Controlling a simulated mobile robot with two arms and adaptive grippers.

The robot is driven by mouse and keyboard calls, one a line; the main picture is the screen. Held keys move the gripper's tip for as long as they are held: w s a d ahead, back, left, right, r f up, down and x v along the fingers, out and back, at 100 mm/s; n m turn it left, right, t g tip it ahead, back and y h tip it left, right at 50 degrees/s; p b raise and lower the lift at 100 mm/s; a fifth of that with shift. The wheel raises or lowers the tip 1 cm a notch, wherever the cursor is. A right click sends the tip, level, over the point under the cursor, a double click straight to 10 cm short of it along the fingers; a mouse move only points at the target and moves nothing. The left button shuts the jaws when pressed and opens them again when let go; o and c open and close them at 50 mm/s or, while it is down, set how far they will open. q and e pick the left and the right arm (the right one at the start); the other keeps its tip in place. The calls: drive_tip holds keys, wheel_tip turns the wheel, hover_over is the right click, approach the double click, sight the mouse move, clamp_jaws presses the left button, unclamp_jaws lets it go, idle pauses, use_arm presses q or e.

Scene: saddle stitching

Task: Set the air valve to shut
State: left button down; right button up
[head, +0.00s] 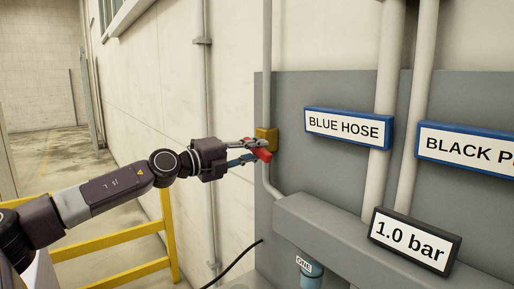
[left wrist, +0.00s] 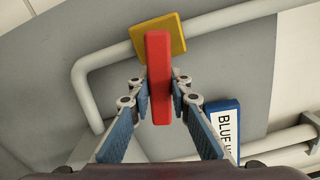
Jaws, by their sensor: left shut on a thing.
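The air valve has a yellow body (head: 266,134) on a vertical grey pipe and a red handle (head: 263,154). In the head view my left gripper (head: 254,150) reaches in from the left and is shut on the red handle. In the left wrist view the red handle (left wrist: 158,70) stands between the fingers of my left gripper (left wrist: 160,97), with the yellow body (left wrist: 172,30) behind it. There the handle looks roughly crosswise to the pipe (left wrist: 110,62); its exact angle is hard to tell. My right gripper is not in view.
A grey panel (head: 330,85) carries the pipes, a "BLUE HOSE" sign (head: 347,128), a sign starting "BLACK P" (head: 465,147) and a "1.0 bar" display (head: 414,243). A grey ledge (head: 320,226) juts out below the valve. A yellow railing (head: 115,238) stands at the lower left.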

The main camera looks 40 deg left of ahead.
use_arm(q)
drive_tip(key=shift+r+n+p, duration=0.6)
drive_tip(key=shift+n+p, duration=0.15)
drive_tip(key=shift+n, duration=0.85)
drive_tip(key=c, duration=1.8)
unclamp_jaws()
drive_tip(key=shift+s+a, duration=0.1)
drive_tip(key=shift+o, duration=0.2)
drive_tip(key=v, duration=1.2)
drive_tip(key=shift+f, duration=0.1)
